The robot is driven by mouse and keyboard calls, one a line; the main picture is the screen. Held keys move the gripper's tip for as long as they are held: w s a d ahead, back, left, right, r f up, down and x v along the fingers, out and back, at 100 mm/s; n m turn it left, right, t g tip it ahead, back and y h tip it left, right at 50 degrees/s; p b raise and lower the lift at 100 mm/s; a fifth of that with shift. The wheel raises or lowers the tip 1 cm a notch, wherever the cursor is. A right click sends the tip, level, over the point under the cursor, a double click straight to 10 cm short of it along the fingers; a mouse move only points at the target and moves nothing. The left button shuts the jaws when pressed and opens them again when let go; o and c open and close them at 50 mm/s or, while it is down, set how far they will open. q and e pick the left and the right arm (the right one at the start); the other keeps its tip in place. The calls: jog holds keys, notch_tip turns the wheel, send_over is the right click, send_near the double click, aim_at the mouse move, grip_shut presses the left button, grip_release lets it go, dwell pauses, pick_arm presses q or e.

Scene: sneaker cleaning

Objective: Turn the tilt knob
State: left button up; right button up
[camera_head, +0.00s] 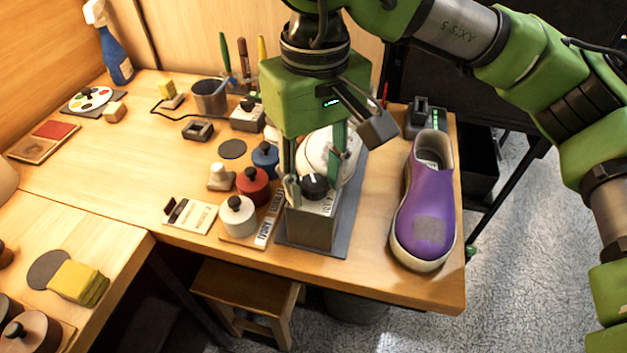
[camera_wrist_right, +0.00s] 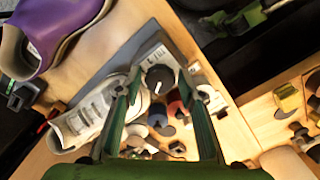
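The black tilt knob (camera_head: 314,187), with a white pointer mark, sits on the top of a grey metal stand (camera_head: 311,229) at the table's front edge. It also shows in the right wrist view (camera_wrist_right: 160,78). My right gripper (camera_head: 314,189) reaches down over the stand, with its fingertips on either side of the knob. In the right wrist view my gripper (camera_wrist_right: 161,88) is open, and gaps show between the fingers and the knob. A white sneaker (camera_head: 318,150) is behind the fingers, partly hidden. My left gripper is not in view.
A purple sneaker (camera_head: 424,210) stands right of the stand. White (camera_head: 238,217), red (camera_head: 253,187) and blue (camera_head: 265,159) lidded pots stand close on the left. A grey cup (camera_head: 210,97) and spray bottle (camera_head: 112,45) are farther back.

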jog(key=m, duration=0.3)
jog(key=shift+b, duration=0.35)
jog(key=shift+m+b, duration=0.35)
jog(key=shift+m, duration=1.55)
jog(key=c, duration=0.8)
jog(key=shift+n, duration=0.9)
jog(key=shift+c, duration=0.2)
jog(key=shift+n, duration=1.1)
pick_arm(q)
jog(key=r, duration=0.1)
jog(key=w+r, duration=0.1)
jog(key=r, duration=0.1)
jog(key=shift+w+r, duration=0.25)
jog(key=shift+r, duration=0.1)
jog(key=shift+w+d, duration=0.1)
